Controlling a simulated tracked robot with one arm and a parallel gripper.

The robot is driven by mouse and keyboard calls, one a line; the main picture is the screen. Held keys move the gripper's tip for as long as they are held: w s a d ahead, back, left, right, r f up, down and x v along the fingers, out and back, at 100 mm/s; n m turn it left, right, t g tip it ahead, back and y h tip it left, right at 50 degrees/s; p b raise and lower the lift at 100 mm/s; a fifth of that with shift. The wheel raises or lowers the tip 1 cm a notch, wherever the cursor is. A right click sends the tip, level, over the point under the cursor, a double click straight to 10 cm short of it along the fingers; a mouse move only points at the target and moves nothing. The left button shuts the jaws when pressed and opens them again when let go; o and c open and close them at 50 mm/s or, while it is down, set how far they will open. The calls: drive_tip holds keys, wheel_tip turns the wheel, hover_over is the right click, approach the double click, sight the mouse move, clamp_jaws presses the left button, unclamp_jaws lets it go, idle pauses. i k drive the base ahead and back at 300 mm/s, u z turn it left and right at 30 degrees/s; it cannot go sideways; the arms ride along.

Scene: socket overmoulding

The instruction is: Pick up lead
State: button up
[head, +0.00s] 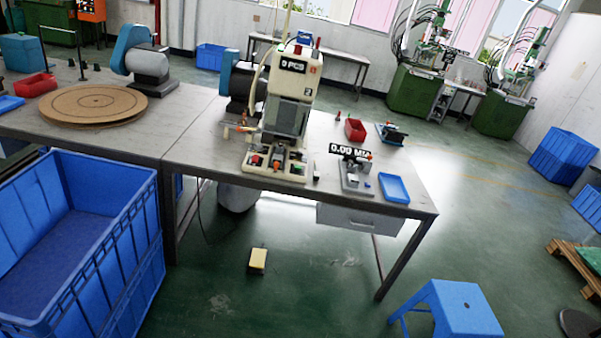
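I cannot make out a lead for certain in the head view. A thin dark line, possibly a cable, hangs under the workbench (186,132) near its middle legs; I cannot tell what it is. A cream press machine (291,84) with a "0 PCS" display stands on the bench, with small coloured parts at its base. A small meter (350,152) reading "0.00" stands to its right. My gripper is not in view.
A large blue crate (119,240) stands at front left. A round brown board (93,104) lies on the left bench. Red bins, a small blue tray (394,188) and a blue stool (458,306) are around.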

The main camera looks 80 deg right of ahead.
sight(316, 175)
drive_tip(key=z, duration=1.9)
drive_tip(key=i, duration=2.05)
drive_tip(key=z, duration=0.45)
